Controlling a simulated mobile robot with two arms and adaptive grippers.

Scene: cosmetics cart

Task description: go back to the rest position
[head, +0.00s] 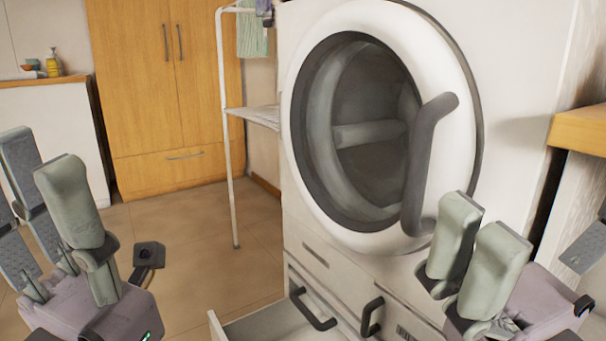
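My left gripper (42,165) is at the lower left of the head view. Its grey fingers stand upright and spread, with nothing seen between them. My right gripper (540,235) is at the lower right, in front of the washing machine's lower right part. Its fingers are also spread, with nothing seen between them, and its far right part is cut off by the picture edge. Both grippers appear clear of the machine, though the right one's exact distance cannot be told.
A large white washing machine (301,222) has a round door with a dark handle (424,160). A low drawer (240,333) sticks out at its bottom. A wooden cabinet (145,90), a white rack (226,120) and a wooden ledge (580,130) stand around.

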